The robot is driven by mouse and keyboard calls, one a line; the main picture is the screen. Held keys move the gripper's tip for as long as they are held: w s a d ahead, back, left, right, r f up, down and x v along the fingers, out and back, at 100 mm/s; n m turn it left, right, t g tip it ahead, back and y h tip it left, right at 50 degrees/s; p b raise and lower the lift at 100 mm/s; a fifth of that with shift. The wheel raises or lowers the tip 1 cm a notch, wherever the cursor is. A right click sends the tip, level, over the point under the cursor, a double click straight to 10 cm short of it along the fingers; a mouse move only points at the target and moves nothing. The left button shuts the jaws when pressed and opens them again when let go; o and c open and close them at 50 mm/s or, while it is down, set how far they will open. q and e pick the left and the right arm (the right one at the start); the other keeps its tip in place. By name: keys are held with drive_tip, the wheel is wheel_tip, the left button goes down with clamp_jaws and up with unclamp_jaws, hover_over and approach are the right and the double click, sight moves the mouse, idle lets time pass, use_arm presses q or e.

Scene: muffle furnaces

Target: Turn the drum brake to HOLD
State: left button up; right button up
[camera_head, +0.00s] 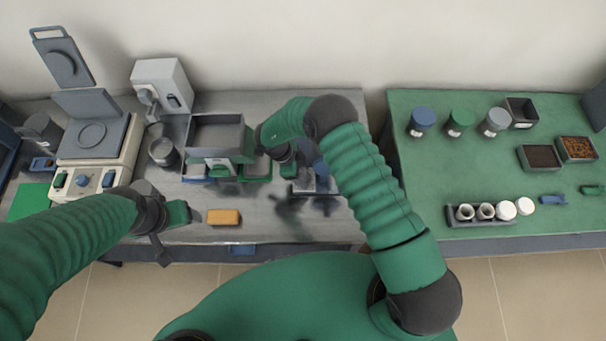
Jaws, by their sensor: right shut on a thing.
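The drum brake and its HOLD mark are not clear to me. A grey machine with a rotary-looking blue-grey part (311,158) and a grey block (318,186) stands partly behind my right wrist on the metal bench. My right arm reaches over the bench and bends down to the left. My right gripper (262,167) is shut on a small part beside the grey open box (217,133); the wrist hides most of that part. My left gripper (172,222) is low over the bench's front, left of an orange block (223,217); its jaw gap is unclear.
Left of the box are a metal cup (163,152), a white machine (162,85) and an open-lidded device (95,137). The green table (430,180) at right holds jars, trays and a rack with white cups. Bare metal lies around the orange block.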

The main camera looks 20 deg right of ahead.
drive_tip(key=shift+w+r, duration=0.1)
drive_tip(key=shift+w, duration=0.05)
drive_tip(key=o, duration=1.4)
drive_tip(key=shift+a, duration=0.25)
drive_tip(key=shift+r, duration=0.2)
drive_tip(key=b+v, duration=0.3)
drive_tip(key=v, duration=1.3)
drive_tip(key=shift+a+r, duration=0.15)
drive_tip(key=shift+a, duration=0.05)
drive_tip(key=shift+d, duration=0.1)
